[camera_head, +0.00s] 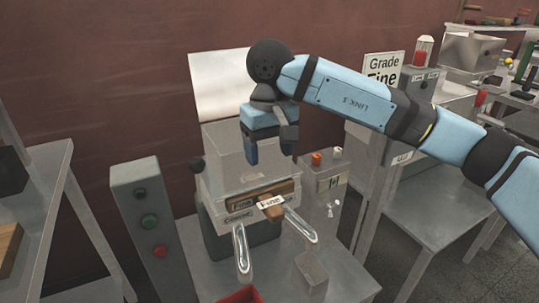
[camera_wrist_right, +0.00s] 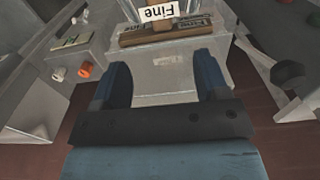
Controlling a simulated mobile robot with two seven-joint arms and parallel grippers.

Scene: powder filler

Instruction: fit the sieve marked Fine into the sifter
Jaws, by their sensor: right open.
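The sifter (camera_head: 226,150) is a grey metal box machine on a metal table. The sieve marked Fine (camera_head: 288,188) shows as a wooden front bar with a handle and a white "Fine" tag, at the sifter's front face; how deep it sits is hidden. It also shows at the top of the right wrist view (camera_wrist_right: 192,36). "Fine" and "Coarse" labels are at the sifter's front. My right gripper (camera_head: 269,148) is open and empty, pointing down above the sifter, apart from the sieve. Its two blue fingers show in the right wrist view (camera_wrist_right: 162,65). My left gripper is out of view.
A button post (camera_head: 146,220) stands left of the sifter. Two shiny rails (camera_head: 300,225) stick out in front. A sign (camera_head: 383,68) reads "Grade Fine". A red container (camera_head: 240,296) is at the bottom edge. A metal table (camera_head: 425,215) stands at right.

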